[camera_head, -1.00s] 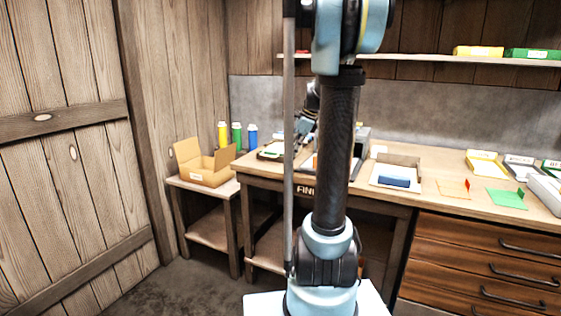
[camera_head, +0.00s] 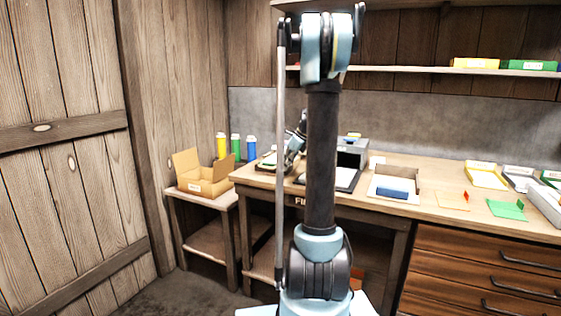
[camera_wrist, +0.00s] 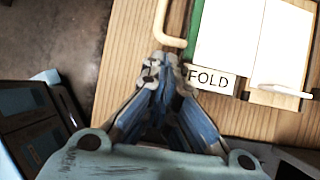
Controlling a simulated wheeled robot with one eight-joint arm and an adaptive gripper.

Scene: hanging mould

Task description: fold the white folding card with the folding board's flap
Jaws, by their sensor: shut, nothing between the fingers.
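In the wrist view the white folding card (camera_wrist: 230,38) lies on the folding board, which has a green strip (camera_wrist: 190,28) along its left side. A cream loop handle (camera_wrist: 163,30) sticks out to the left of the green strip. My gripper (camera_wrist: 160,64) is shut and empty, its tips just below the loop's lower end and left of the FOLD label (camera_wrist: 210,78). I cannot tell whether they touch the loop. In the head view the board (camera_head: 268,161) is partly hidden by my arm.
Yellow (camera_head: 221,146), green (camera_head: 236,147) and blue (camera_head: 252,148) bottles stand behind the open cardboard box (camera_head: 205,187) at left. The floor shows past the table's edge.

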